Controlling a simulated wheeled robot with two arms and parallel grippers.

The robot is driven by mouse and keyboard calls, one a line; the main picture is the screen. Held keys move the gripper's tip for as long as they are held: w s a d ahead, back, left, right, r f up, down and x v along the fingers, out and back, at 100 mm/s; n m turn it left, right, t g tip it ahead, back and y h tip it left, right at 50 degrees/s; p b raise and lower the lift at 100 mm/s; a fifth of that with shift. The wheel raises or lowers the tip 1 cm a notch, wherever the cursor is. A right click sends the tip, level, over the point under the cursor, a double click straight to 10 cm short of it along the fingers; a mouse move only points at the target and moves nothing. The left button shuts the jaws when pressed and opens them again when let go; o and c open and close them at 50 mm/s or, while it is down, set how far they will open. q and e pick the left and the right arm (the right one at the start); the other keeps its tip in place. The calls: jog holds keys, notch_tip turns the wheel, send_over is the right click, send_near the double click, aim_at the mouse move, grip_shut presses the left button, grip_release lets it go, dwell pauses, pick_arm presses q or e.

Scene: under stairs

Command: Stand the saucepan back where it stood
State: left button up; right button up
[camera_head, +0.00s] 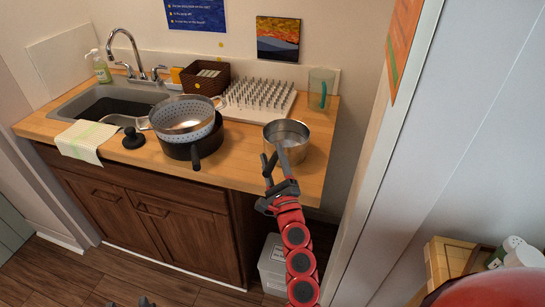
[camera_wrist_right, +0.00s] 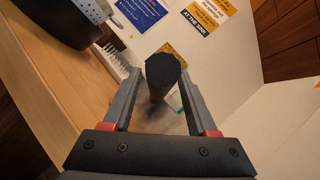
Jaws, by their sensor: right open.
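The steel saucepan (camera_head: 290,150) stands upright near the counter's front edge, at the right end. Its dark handle (camera_head: 268,163) points toward me. My right gripper (camera_head: 275,170) is open at the handle. In the right wrist view the handle's black end (camera_wrist_right: 163,70) shows between the two open fingers (camera_wrist_right: 160,100), with a gap on each side. The saucepan's body is mostly hidden behind the handle there. Dark tips at the bottom edge of the head view look like my left gripper (camera_head: 132,302); its jaws cannot be made out.
A black pan (camera_head: 190,150) holding a colander (camera_head: 182,117) stands left of the saucepan. A spiked drying rack (camera_head: 260,97) and a green-tinted glass (camera_head: 320,88) are behind. A wall edge (camera_head: 385,150) rises at right. Some bare counter (camera_head: 240,155) lies between pan and saucepan.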

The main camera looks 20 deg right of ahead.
jog(key=b+v, duration=0.3)
jog(key=v, duration=0.8)
jog(key=shift+s+b, duration=0.3)
jog(key=shift+b, duration=0.05)
jog(key=shift+f, duration=0.15)
